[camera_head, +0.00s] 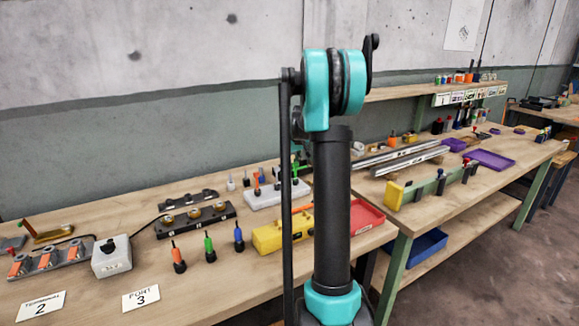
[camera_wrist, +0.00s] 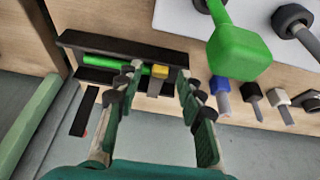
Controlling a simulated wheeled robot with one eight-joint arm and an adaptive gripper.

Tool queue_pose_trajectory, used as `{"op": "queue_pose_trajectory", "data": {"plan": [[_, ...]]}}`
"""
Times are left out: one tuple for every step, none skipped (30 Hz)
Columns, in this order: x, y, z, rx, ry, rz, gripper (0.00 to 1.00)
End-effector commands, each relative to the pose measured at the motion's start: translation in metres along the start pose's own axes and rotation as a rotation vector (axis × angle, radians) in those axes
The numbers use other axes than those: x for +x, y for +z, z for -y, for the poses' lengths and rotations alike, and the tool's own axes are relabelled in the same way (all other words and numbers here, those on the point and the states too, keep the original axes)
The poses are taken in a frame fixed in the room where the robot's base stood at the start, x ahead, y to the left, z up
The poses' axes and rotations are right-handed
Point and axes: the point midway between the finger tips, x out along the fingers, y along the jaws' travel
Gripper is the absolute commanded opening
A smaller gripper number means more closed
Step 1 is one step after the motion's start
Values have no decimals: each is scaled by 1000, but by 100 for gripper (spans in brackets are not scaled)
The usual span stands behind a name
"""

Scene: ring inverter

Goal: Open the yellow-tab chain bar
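A dark frame (camera_wrist: 125,41) shows in the wrist view, with a green bar (camera_wrist: 112,60) lying along it. A yellow tab (camera_wrist: 160,71) sits at the right end of the green bar, with a small grey piece (camera_wrist: 153,89) just below it. My gripper (camera_wrist: 162,75) is open, its two fingers apart on either side of the yellow tab in the picture. I cannot tell whether either finger touches it. In the head view my arm hides most of the gripper, and I cannot make out the chain bar there.
A large green block (camera_wrist: 240,52) and a row of small coloured-ended pieces (camera_wrist: 221,88) lie right of the gripper. In the head view, a yellow block (camera_head: 283,234) and a red tray (camera_head: 367,217) stand near my arm on the bench. The floor (camera_head: 480,270) at right is clear.

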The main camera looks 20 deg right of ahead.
Motion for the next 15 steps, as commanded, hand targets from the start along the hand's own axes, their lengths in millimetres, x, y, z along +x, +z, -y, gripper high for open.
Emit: {"op": "queue_pose_trajectory", "data": {"plan": [[2, 0, 0, 0, 0, 0, 38], [3, 0, 0, 0, 0, 0, 38], [3, 0, 0, 0, 0, 0, 38], [3, 0, 0, 0, 0, 0, 38], [3, 0, 0, 0, 0, 0, 38], [3, 0, 0, 0, 0, 0, 38], [3, 0, 0, 0, 0, 0, 38], [3, 0, 0, 0, 0, 0, 38], [3, 0, 0, 0, 0, 0, 38], [3, 0, 0, 0, 0, 0, 35], [3, 0, 0, 0, 0, 0, 32], [3, 0, 0, 0, 0, 0, 27], [3, 0, 0, 0, 0, 0, 23], [3, 0, 0, 0, 0, 0, 19], [3, 0, 0, 0, 0, 0, 14]]}}
